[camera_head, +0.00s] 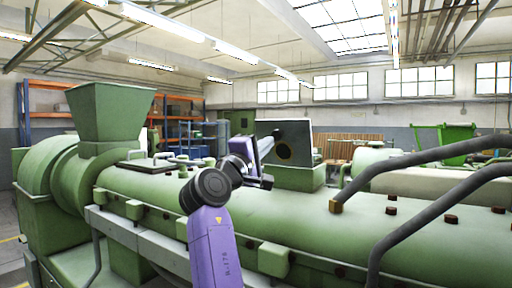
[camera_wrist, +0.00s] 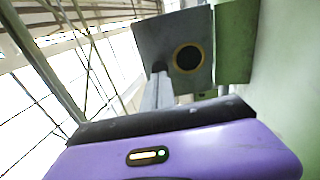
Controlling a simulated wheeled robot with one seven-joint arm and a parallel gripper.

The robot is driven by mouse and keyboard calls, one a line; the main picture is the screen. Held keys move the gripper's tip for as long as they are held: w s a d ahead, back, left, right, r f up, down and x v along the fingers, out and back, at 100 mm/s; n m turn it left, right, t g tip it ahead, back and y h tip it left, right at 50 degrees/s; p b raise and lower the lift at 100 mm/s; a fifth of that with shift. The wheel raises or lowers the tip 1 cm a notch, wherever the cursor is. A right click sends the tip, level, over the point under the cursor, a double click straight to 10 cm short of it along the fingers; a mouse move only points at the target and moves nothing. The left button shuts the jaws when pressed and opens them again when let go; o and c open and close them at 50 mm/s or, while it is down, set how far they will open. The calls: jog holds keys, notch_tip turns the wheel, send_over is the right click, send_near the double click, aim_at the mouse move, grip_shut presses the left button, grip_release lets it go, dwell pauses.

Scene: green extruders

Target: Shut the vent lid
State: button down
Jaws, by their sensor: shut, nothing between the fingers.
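The vent lid looks to be the grey square plate (camera_head: 296,154) standing raised, roughly upright, over a green box (camera_head: 297,178) on the long green extruder. It has a dark round spot with a yellow ring. In the wrist view the plate (camera_wrist: 172,30) fills the upper middle, with a green surface (camera_wrist: 234,42) to its right. My gripper (camera_head: 303,127) is in front of the plate in the head view. In the wrist view my gripper (camera_wrist: 160,72) is shut and empty, its fingertips overlapping the plate's lower left. I cannot tell whether they touch it. The hinge is not clearly visible.
The extruder body (camera_head: 130,190) runs beneath my arm. A green hopper (camera_head: 110,112) rises at the left. Bent grey handrails (camera_head: 420,222) stand at the right front. A flat hatch (camera_head: 148,164) lies on the extruder near the hopper. Open air surrounds the raised plate above.

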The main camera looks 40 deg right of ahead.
aim_at(276, 136)
jog(key=shift+p+x, duration=0.35)
jog(key=shift+x, duration=1.35)
